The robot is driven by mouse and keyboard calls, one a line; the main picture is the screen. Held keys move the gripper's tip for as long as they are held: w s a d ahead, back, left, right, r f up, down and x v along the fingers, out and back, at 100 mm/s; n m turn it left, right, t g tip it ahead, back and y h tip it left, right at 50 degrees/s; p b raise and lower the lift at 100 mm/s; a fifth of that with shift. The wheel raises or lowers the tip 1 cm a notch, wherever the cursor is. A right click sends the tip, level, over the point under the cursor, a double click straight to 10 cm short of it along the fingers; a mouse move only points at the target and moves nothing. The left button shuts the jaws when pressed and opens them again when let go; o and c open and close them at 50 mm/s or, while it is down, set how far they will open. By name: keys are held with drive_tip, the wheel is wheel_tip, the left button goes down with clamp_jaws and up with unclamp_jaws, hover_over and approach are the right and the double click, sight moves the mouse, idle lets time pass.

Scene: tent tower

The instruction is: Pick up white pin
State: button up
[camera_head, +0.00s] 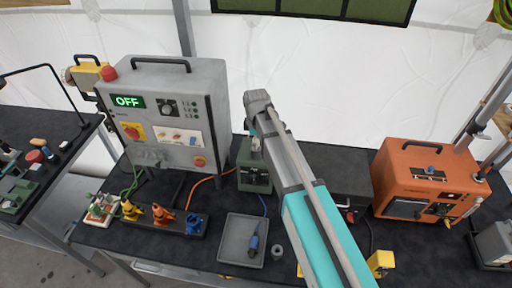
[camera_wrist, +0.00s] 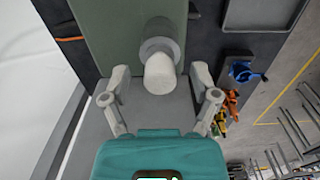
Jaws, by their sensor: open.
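The white pin (camera_wrist: 160,76) stands out of a grey round collar (camera_wrist: 160,35) on a green box (camera_wrist: 108,30) in the wrist view. My gripper (camera_wrist: 161,74) is open, with one finger on each side of the pin. A gap shows between the pin and each finger. In the head view the green box (camera_head: 254,180) stands on the dark table below my arm's end. There the pin is mostly hidden or too small to make out clearly.
A grey control box (camera_head: 172,105) showing OFF stands left of the green box. A grey tray (camera_head: 228,250) holding a blue connector (camera_head: 252,246) lies in front. An orange case (camera_head: 425,185) stands at the right. Coloured connectors (camera_head: 163,215) sit at the front left.

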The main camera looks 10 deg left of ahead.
idle(0.4)
clamp_jaws()
